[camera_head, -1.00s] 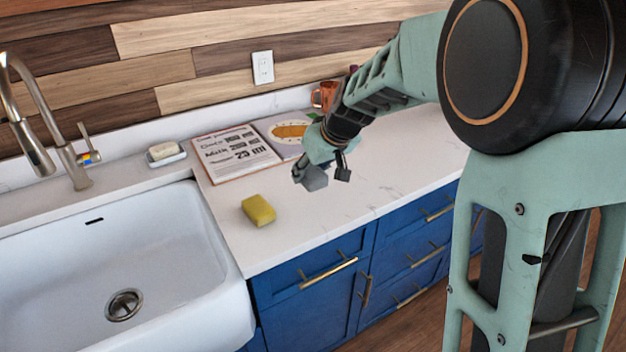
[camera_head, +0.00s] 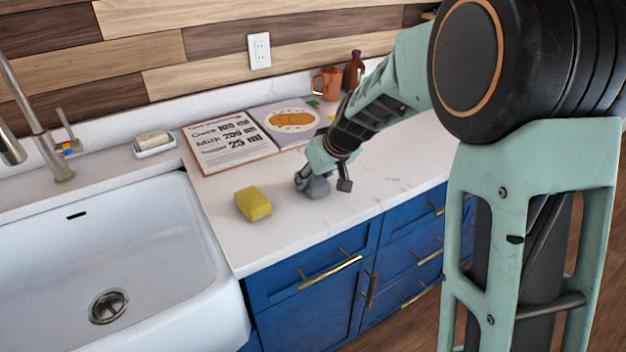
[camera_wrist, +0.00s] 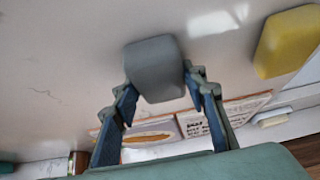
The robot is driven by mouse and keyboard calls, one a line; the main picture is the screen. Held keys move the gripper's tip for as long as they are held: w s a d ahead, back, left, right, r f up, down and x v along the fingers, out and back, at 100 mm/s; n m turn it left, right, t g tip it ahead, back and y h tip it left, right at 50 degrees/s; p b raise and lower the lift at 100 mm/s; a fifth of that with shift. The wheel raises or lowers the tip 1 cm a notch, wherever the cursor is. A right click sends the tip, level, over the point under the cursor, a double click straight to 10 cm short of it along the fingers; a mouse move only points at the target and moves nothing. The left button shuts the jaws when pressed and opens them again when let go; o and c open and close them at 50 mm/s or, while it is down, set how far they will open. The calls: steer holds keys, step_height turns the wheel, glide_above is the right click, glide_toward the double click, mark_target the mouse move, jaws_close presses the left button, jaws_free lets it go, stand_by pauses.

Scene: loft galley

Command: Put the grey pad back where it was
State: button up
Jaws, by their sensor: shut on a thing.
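The grey pad (camera_wrist: 155,66) is a small rounded block in my gripper (camera_wrist: 160,85). In the wrist view both fingers close on its sides near its lower end. In the head view the grey pad (camera_head: 318,187) shows under my gripper (camera_head: 323,184), low over the white counter, to the right of the yellow sponge and in front of the open book. I cannot tell whether the pad touches the counter. Part of it is hidden by the fingers.
A yellow sponge (camera_head: 253,204) lies on the counter (camera_head: 290,228) near the white sink (camera_head: 150,265). An open recipe book (camera_head: 228,143), an orange mug (camera_head: 326,83) and a brown bottle (camera_head: 355,70) are behind. A soap dish (camera_head: 155,147) sits by the faucet. Counter in front of my gripper is clear.

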steer(key=shift+f, duration=0.1)
steer(key=o, duration=1.1)
steer(key=shift+s+d+r, duration=0.1)
steer(key=shift+r, duration=0.45)
steer(key=v, duration=1.1)
steer(key=shift+s+d, duration=0.1)
steer(key=shift+s, duration=0.05)
